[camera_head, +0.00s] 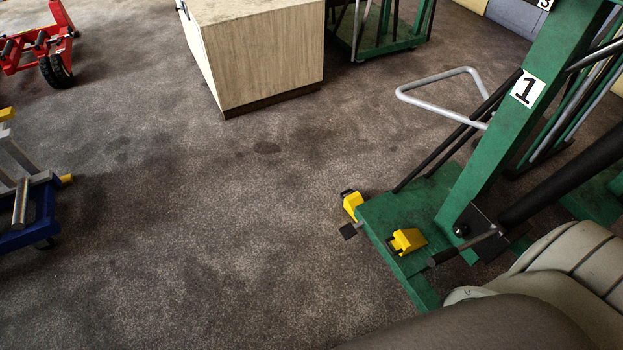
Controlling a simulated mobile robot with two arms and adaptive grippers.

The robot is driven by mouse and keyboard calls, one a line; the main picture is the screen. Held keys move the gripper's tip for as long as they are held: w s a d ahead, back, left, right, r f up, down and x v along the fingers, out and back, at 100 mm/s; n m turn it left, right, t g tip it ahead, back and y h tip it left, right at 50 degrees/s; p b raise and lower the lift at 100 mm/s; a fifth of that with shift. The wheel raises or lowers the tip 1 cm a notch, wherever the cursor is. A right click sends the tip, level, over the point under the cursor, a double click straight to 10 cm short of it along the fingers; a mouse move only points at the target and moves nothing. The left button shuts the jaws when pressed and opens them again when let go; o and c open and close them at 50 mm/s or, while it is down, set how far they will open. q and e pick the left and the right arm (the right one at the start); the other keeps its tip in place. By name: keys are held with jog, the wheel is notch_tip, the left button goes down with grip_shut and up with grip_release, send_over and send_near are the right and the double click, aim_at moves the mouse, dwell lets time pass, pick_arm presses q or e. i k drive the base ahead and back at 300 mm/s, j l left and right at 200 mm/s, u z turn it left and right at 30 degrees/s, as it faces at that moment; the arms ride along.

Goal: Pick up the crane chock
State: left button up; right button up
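A green crane (495,150) with a white label "1" stands at the right, its flat base low on the floor. One yellow chock (407,241) sits on top of the green base, with a dark part at its side. A second yellow chock (352,205) is at the base's far left corner, beside a dark round part that may be a wheel. I cannot tell whether this second chock touches the floor. Neither of my grippers is in view.
A wooden box-shaped cabinet (265,60) stands at the top middle. A red wheeled jack (40,45) and a blue wheeled frame (28,210) are at the left. A beige and dark rounded form covers the lower right. The carpet between is clear.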

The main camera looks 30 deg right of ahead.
aim_at(356, 200)
jog(key=i+z, duration=0.1)
jog(key=i, duration=0.45)
jog(key=i+j+z, duration=0.1)
jog(key=i, duration=0.45)
jog(key=i+j+z, duration=0.1)
jog(key=i, duration=0.45)
jog(key=i+z, duration=0.25)
jog(key=z, duration=0.25)
jog(key=i+j+z, duration=0.15)
jog(key=z, duration=0.3)
jog(key=i+j+z, duration=0.2)
jog(key=z, duration=0.3)
jog(key=i+j+z, duration=0.25)
jog(key=z, duration=0.25)
